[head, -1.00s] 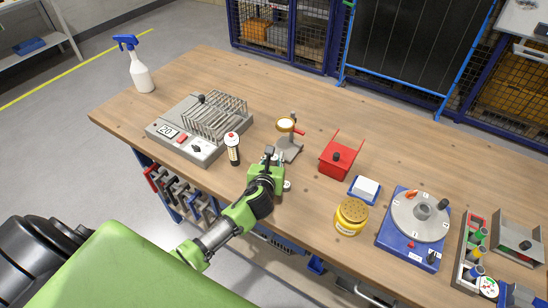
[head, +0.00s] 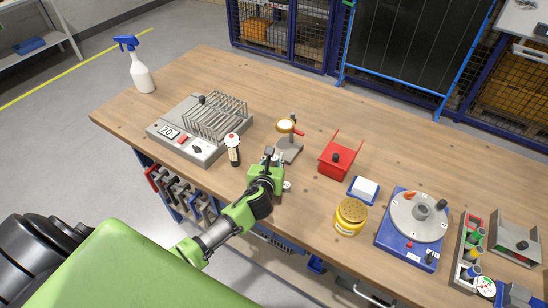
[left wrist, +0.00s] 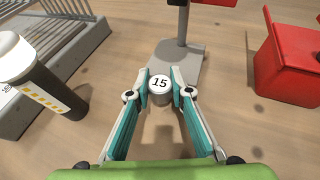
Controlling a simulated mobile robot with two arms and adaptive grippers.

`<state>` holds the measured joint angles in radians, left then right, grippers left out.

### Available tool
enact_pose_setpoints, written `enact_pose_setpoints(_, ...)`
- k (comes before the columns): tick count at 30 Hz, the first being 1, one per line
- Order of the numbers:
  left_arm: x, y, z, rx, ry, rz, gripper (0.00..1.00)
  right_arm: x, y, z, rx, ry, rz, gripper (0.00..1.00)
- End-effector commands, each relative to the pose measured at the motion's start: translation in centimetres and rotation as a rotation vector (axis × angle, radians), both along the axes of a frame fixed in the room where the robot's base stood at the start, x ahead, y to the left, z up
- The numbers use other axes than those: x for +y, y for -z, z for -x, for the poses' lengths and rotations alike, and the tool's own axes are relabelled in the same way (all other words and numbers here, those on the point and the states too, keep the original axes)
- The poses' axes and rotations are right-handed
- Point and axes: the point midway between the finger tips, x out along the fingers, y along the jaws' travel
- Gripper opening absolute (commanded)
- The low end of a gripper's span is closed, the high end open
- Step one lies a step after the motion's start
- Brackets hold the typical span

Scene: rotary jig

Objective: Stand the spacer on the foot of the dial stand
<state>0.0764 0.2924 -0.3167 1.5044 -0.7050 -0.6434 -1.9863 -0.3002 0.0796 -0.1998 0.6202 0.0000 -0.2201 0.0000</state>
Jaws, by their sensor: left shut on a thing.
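The spacer (left wrist: 160,86) is a small grey cylinder with a white top marked 15. In the left wrist view it sits between the fingertips of my left gripper (left wrist: 160,92), which is shut on it. In the head view my left gripper (head: 268,160) is just in front of the dial stand (head: 287,128) and mostly hides the spacer. The stand's flat grey foot (left wrist: 180,65) lies just beyond the spacer in the left wrist view. I cannot tell how high the spacer is above the table. My right gripper is not in view.
A white-and-black cylinder (head: 233,150) with a red button stands left of my gripper, beside the grey rack device (head: 190,150). A red bin (head: 337,160) is right of the stand. A small white disc (head: 287,185) lies nearby. A yellow jar (head: 351,217) stands at the front right.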

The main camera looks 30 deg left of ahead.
Motion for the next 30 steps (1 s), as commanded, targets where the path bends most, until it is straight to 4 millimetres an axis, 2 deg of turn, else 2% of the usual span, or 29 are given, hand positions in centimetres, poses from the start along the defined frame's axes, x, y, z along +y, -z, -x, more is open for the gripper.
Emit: enact_pose_setpoints(30, 0.01, -0.03, -0.03, 0.000, 0.007, -0.003, 0.00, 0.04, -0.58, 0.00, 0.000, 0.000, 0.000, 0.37)
